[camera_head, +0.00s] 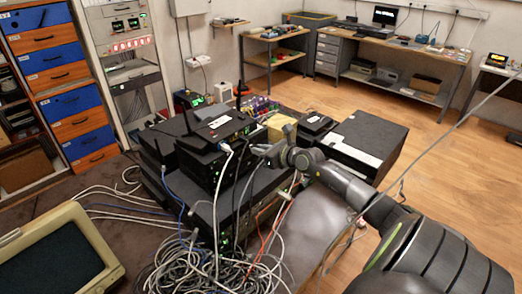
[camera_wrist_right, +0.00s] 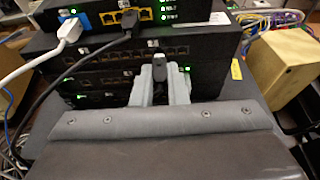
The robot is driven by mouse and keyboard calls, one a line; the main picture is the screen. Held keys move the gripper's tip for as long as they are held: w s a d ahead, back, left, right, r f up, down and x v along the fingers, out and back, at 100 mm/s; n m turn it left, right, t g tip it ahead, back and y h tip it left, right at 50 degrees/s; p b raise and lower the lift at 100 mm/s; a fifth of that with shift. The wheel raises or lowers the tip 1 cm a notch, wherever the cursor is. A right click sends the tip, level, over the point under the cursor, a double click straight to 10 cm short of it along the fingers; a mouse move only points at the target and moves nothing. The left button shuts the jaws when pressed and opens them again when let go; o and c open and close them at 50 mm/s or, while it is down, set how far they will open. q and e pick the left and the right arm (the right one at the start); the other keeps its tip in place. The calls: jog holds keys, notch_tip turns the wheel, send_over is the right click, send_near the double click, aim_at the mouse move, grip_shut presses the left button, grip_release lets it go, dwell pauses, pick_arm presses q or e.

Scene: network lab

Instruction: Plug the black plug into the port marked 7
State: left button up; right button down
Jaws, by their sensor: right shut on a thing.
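My right gripper (camera_head: 258,151) reaches in from the right to the front of a stack of black network boxes (camera_head: 229,164). In the right wrist view its two grey fingers (camera_wrist_right: 160,76) are shut on a small black plug (camera_wrist_right: 159,68). The plug is upright in the picture, its far end at the row of ports (camera_wrist_right: 118,55) on a black switch below the top router. I cannot tell whether it is in a port or just in front. The number 7 is not readable. My left gripper is not in view.
The top router (camera_wrist_right: 103,14) has a white plug (camera_wrist_right: 70,29) in its blue port and another black plug (camera_wrist_right: 129,19) at its yellow ports. A tan block (camera_wrist_right: 283,68) stands to the right. Tangled cables (camera_head: 215,268) lie in front of the stack.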

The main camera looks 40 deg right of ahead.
jog(key=shift+w+a, duration=0.1)
jog(key=shift+w, duration=0.7)
dwell(0.9)
jog(key=c, duration=1.3)
grip_release()
jog(key=shift+c, duration=0.2)
jog(key=p+v, duration=0.7)
jog(key=v, duration=1)
jog(key=shift+s, duration=0.2)
jog(key=shift+r, duration=0.1)
